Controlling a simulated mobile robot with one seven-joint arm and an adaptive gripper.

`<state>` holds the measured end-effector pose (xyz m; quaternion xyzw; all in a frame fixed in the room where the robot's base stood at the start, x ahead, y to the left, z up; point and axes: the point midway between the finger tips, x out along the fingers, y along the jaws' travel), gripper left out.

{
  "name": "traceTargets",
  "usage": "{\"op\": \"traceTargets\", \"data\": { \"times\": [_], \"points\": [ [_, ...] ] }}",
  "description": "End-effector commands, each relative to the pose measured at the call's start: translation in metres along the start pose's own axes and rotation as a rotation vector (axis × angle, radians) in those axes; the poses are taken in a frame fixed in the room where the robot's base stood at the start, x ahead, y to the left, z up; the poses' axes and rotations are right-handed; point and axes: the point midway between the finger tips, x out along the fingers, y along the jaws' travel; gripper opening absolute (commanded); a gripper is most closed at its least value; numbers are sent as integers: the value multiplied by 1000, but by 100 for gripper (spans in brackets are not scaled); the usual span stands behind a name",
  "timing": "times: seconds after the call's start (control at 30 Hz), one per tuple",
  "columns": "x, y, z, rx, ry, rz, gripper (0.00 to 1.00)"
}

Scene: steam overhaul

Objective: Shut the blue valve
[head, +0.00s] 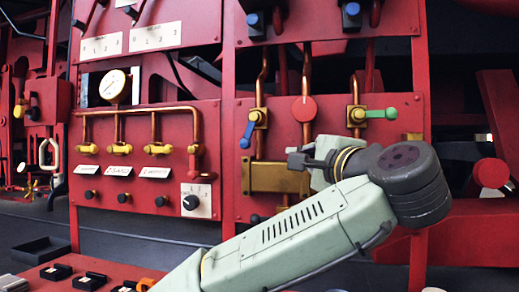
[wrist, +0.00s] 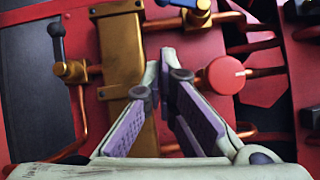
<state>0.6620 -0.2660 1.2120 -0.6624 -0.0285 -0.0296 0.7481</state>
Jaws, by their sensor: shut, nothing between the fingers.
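The blue valve has a brass body on a vertical copper pipe at the upper left of the right red panel. Its blue lever (head: 247,134) hangs down and slightly left, roughly along the pipe. In the wrist view, which is turned sideways, the blue lever (wrist: 184,3) is cut off at the top edge beside its brass body (wrist: 198,17). My gripper (head: 298,160) is shut and empty, in front of the panel, right of and below the lever, apart from it. In the wrist view my gripper's fingers (wrist: 164,82) lie over the area between a brass block and a red knob.
A brass block (head: 262,177) sits below the blue valve. A round red knob (head: 304,109) and a green lever (head: 380,113) are to its right. A gauge (head: 113,86) and several yellow-handled valves are on the left panel. A dark lever (wrist: 56,27) shows in the wrist view.

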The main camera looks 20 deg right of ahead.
Motion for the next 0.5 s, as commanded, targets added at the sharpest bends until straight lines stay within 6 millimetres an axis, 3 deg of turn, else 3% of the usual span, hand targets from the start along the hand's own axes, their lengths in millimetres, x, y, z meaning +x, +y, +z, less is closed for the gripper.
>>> {"op": "traceTargets", "data": {
  "times": [0.5],
  "points": [
    [22, -7, 0, 2, 4, 3, 0]
  ]
}}
